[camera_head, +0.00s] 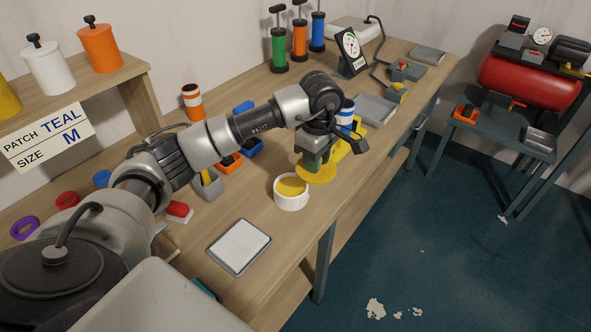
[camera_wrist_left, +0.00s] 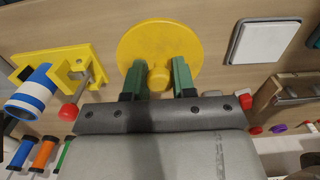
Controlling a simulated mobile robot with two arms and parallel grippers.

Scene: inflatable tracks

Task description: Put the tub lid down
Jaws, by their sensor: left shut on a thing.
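The yellow round tub lid (camera_head: 318,174) shows in the head view at the lower end of my left gripper (camera_head: 314,158). In the left wrist view the lid (camera_wrist_left: 140,45) lies flat beyond the green fingers, and its knob (camera_wrist_left: 159,76) is between them. My left gripper (camera_wrist_left: 159,80) is shut on this knob. The white tub (camera_head: 291,198) stands open on the bench just left of and nearer than the lid, with yellow stuff inside. I cannot tell whether the lid touches the bench. My right gripper is not in view.
A yellow clamp stand with a blue-and-white roll (camera_wrist_left: 30,92) is close beside the lid. A white-topped square pad (camera_head: 239,246) lies nearer on the bench (camera_head: 262,215). A grey tray (camera_head: 376,110) sits farther back. Bare wood shows around the tub.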

